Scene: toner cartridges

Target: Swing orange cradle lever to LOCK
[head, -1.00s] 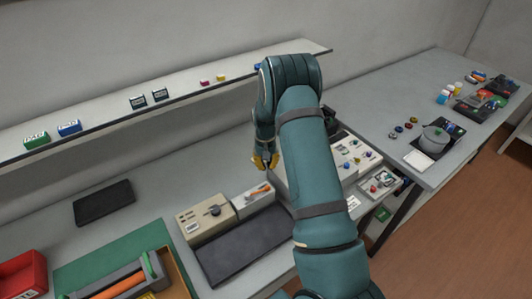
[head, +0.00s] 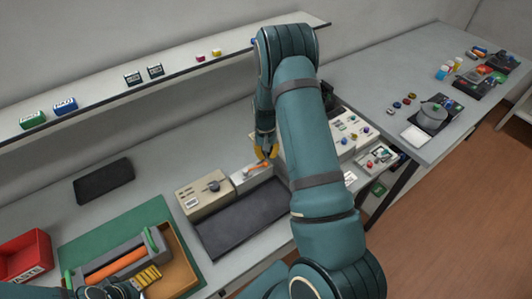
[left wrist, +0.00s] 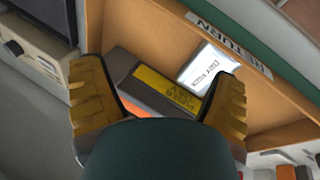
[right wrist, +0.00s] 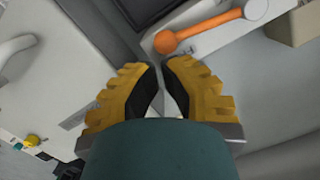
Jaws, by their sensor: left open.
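An orange lever (head: 257,167) lies on top of a small white box (head: 250,180) on the bench in the head view. In the right wrist view the orange lever (right wrist: 205,27) has an orange round end and a white round end. My left gripper (left wrist: 160,75) is open above a grey cartridge with a yellow label (left wrist: 170,90). LOCK markings cannot be read.
A red waste bin (head: 28,255) is far left. My right forearm hides part of the bench.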

